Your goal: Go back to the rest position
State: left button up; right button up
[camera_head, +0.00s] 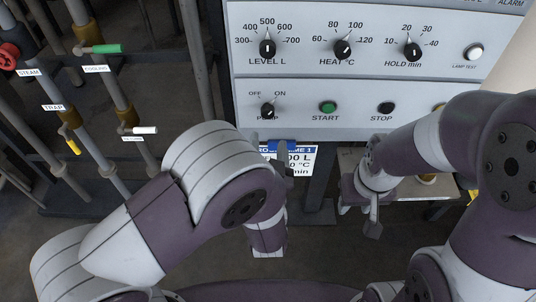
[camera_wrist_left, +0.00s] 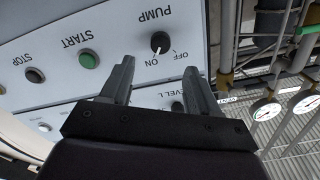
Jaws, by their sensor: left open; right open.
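My left gripper (camera_wrist_left: 160,70) is open and empty in the left wrist view, with its fingers pointing toward the control panel (camera_wrist_left: 60,60). The black PUMP knob (camera_wrist_left: 160,42) shows beyond the fingertips, its white mark toward ON. In the head view my left forearm hides most of this gripper; a finger (camera_head: 284,152) shows just below the panel. My right gripper (camera_head: 358,212) is open and empty at centre right, below the panel and pointing down.
The panel (camera_head: 300,88) carries dials, a green START button (camera_head: 328,107) and a black STOP button (camera_head: 385,108). A label card (camera_head: 300,158) is partly hidden below it. Pipes with a red valve wheel (camera_head: 8,56) and a green-handled valve (camera_head: 106,49) stand at left.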

pick_arm(q)
jog(key=s, duration=0.3)
jog(key=shift+s, duration=0.15)
dwell(0.3)
jog(key=w+a+r+n+g+h+p, duration=0.1)
jog(key=w+a+r+n+g+p, duration=0.2)
jog(key=a+g+p, duration=0.5)
jog(key=s+a+r+n+g+y+p, duration=0.1)
jog(key=s+a+r+g+p, duration=0.1)
jog(key=s+a+g, duration=0.6)
jog(key=s+a+r, duration=0.1)
jog(key=s+a, duration=0.1)
jog(key=s, duration=0.1)
jog(key=shift+s+a+r+n+g, duration=0.2)
jog(key=shift+s+r+n+g, duration=0.1)
jog(key=shift+r+n+g, duration=0.1)
